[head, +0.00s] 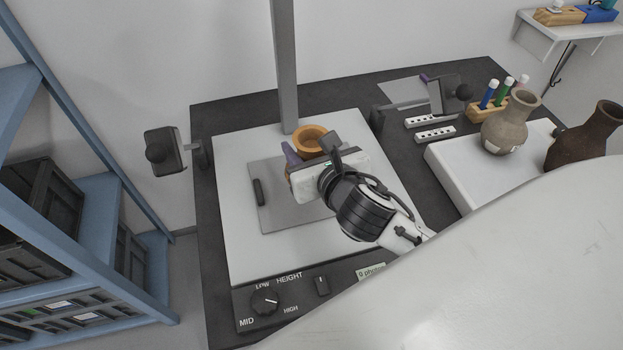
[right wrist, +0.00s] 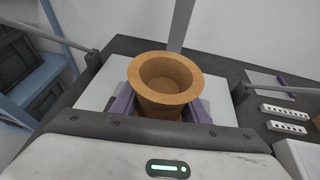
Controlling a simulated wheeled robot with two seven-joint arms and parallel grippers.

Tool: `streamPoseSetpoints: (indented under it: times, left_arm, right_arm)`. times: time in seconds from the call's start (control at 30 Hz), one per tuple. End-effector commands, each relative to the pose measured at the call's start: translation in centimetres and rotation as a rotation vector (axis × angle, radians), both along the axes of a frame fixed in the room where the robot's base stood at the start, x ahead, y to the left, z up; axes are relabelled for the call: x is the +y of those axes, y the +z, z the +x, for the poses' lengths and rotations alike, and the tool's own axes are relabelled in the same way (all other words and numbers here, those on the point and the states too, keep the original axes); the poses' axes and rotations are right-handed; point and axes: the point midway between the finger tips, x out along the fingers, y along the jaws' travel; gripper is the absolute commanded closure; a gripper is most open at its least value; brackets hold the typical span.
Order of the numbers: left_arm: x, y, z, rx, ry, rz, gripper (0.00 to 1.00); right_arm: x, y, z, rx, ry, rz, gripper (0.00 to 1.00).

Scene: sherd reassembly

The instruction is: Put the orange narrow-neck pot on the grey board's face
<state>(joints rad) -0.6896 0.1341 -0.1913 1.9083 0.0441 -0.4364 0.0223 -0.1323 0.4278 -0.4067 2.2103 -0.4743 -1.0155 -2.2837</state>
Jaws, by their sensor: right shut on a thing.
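The orange narrow-neck pot (head: 308,138) is upright with its open mouth facing up, over the back part of the grey board (head: 285,216). My right gripper (head: 298,162) is shut on the pot; in the right wrist view its purple fingers sit on either side of the pot (right wrist: 168,85). The gripper body hides the pot's lower part in the head view, so I cannot tell whether its base touches the board. The board lies flat on a white base plate (head: 245,256), with a small black bar (head: 259,192) near its left edge. My left gripper is not in view.
A grey post (head: 286,70) rises just behind the pot. Lamp heads stand left (head: 164,152) and right (head: 450,95) of the plate. A white block (head: 470,180) with a grey-brown vase (head: 508,130) and a dark jug (head: 583,140) is at right. The board's front is clear.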

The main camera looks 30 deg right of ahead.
Motion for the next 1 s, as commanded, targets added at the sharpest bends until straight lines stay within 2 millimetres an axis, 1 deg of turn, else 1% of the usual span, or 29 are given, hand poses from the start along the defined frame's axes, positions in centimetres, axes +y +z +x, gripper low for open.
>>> streamPoseSetpoints:
  times: [0.03,0.1,0.2,0.33,0.37,0.47,0.5,0.63,0.7,0.87,1.0]
  left_arm:
    - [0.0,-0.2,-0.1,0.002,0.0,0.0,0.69]
    - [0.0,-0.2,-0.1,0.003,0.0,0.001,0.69]
    - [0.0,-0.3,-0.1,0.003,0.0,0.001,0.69]
    - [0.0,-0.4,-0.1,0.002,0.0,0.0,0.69]
    - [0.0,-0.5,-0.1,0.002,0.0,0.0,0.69]
    - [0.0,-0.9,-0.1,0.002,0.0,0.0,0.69]
    - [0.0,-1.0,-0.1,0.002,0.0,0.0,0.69]
    - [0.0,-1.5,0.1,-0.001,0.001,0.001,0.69]
    - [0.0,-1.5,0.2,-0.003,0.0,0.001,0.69]
    - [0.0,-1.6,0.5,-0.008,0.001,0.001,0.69]
    - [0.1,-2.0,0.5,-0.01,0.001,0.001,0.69]
  right_arm:
    - [-0.7,1.0,1.9,-0.015,-0.023,-0.005,1.0]
    - [-1.5,1.5,3.6,-0.015,-0.051,-0.006,1.0]
    - [-2.3,2.3,5.4,-0.016,-0.083,-0.004,1.0]
    - [-2.9,2.7,6.6,-0.014,-0.107,-0.003,1.0]
    - [-3.0,2.5,6.7,-0.013,-0.11,-0.002,1.0]
    - [-3.1,0.9,6.9,-0.01,-0.115,-0.002,1.0]
    - [-3.1,0.0,6.8,-0.007,-0.115,-0.001,1.0]
    - [-3.1,-2.2,6.8,-0.009,-0.113,-0.002,1.0]
    - [-3.1,-2.9,6.9,-0.012,-0.114,-0.002,1.0]
    - [-3.1,-3.7,6.9,-0.014,-0.113,-0.001,1.0]
    - [-3.1,-5.6,6.8,-0.01,-0.113,-0.002,1.0]
